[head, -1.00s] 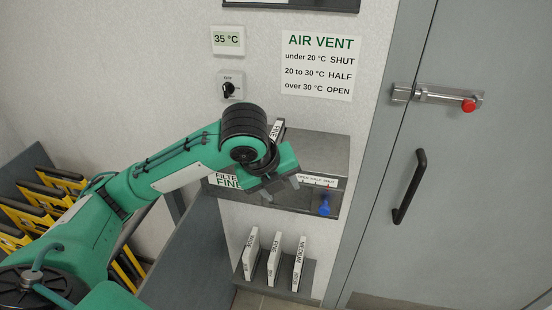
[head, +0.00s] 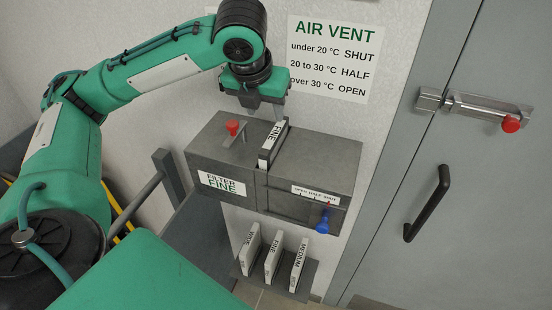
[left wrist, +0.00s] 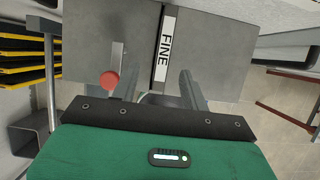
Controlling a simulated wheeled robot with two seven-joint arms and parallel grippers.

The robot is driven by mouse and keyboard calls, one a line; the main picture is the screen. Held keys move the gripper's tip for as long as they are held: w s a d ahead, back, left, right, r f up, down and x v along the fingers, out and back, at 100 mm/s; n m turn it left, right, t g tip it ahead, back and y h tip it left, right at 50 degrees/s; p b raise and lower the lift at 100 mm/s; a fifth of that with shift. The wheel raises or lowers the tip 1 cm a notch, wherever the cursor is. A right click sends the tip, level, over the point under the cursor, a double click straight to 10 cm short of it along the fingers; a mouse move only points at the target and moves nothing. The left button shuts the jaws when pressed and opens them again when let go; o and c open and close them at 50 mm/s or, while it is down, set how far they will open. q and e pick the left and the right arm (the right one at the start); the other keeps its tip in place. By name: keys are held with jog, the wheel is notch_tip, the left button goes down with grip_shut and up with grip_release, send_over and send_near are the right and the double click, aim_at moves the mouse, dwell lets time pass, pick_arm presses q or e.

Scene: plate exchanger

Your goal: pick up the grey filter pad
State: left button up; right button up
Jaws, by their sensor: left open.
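A thin filter pad with a white edge marked FINE (head: 273,145) stands upright in the slot on top of the grey filter box (head: 215,150), its upper part sticking out. In the left wrist view its FINE label (left wrist: 165,48) shows close by. My left gripper (head: 264,112) is open and empty, pointing down just above and behind the pad's far end. In the left wrist view the fingers (left wrist: 172,90) are near the label's lower end. I cannot tell whether they straddle the pad. My right gripper is not in view.
A red knob (head: 233,127) on a lever stands left of the pad. A blue knob (head: 322,226) sits on the box front. Pads marked WIDE (head: 249,248), FINE (head: 272,260) and MEDIUM (head: 298,265) stand on a low rack. A grey door (head: 475,190) is at right.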

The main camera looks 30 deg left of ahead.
aim_at(274, 134)
pick_arm(q)
jog(key=x, duration=0.3)
jog(key=shift+w+f, duration=0.15)
jog(key=shift+w, duration=0.15)
jog(key=x, duration=0.1)
jog(key=p+x, duration=0.1)
jog(key=x, duration=0.1)
jog(key=shift+d, duration=0.25)
jog(key=p+x, duration=0.1)
jog(key=x, duration=0.2)
jog(key=shift+d+f, duration=0.15)
jog(key=shift+f, duration=0.25)
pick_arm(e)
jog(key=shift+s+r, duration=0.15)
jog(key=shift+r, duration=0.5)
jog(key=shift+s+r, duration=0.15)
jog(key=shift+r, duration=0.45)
pick_arm(q)
jog(key=shift+p, duration=0.35)
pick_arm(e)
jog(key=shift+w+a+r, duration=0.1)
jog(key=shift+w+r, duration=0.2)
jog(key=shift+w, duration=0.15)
pick_arm(q)
jog(key=shift+f, duration=0.2)
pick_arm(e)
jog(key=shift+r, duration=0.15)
